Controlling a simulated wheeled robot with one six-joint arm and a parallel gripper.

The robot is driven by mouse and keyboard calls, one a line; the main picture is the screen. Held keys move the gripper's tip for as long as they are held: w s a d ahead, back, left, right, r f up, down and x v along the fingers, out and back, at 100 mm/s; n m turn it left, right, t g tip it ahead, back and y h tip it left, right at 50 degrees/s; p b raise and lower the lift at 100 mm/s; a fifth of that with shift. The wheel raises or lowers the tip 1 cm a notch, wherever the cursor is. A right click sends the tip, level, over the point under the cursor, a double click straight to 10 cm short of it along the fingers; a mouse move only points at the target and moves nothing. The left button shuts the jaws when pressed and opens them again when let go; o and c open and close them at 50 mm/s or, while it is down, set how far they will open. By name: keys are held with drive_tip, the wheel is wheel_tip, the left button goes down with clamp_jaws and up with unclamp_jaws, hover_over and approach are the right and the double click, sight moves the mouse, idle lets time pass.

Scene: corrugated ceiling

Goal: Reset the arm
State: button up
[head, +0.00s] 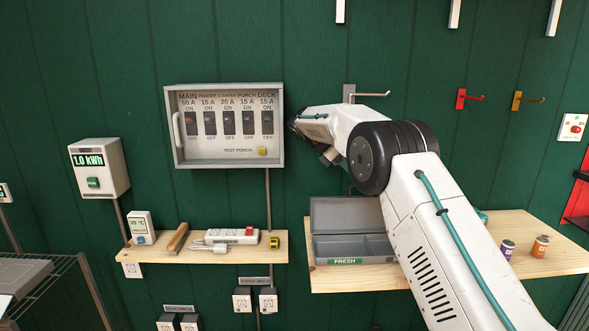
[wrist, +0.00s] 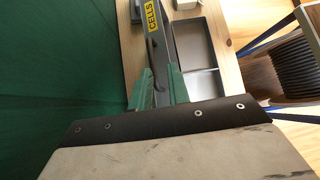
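My arm rises from the lower right in the head view and bends at a black joint, with its far end beside the right edge of the breaker panel (head: 224,127). My gripper (wrist: 160,74) shows in the wrist view as two green fingers with a gap between them. Through the gap I see the dark grey lid of a box, with a yellow CELLS label, lying beyond the fingers. The fingers seem to hold nothing. In the head view the fingertips are hidden behind my arm.
A grey box labelled FRESH (head: 352,250) stands with its lid raised on the right wooden shelf (head: 520,262), partly behind my arm. Two small jars, purple (head: 507,248) and orange (head: 540,246), stand right of it. A left shelf (head: 205,247) holds a power strip. Hooks (head: 469,98) project from the wall.

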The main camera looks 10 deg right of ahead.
drive_tip(key=s+r+m+t+y, duration=0.15)
drive_tip(key=s+r+m, duration=0.35)
drive_tip(key=s, duration=0.9)
drive_tip(key=s+r+m+y, duration=0.3)
drive_tip(key=s+r, duration=0.5)
drive_tip(key=s, duration=0.6)
drive_tip(key=s+a+f+m+y, duration=0.1)
drive_tip(key=s+f+m, duration=0.2)
drive_tip(key=s, duration=0.6)
drive_tip(key=s+a+f+m+t+y, duration=0.1)
drive_tip(key=s+f+m, duration=0.2)
drive_tip(key=s, duration=0.6)
drive_tip(key=s+a+f+m+t+y, duration=0.1)
drive_tip(key=s+f, duration=0.4)
drive_tip(key=s, duration=0.5)
drive_tip(key=shift+f+m+y, duration=0.35)
drive_tip(key=shift+m+y, duration=0.2)
drive_tip(key=shift+m, duration=0.65)
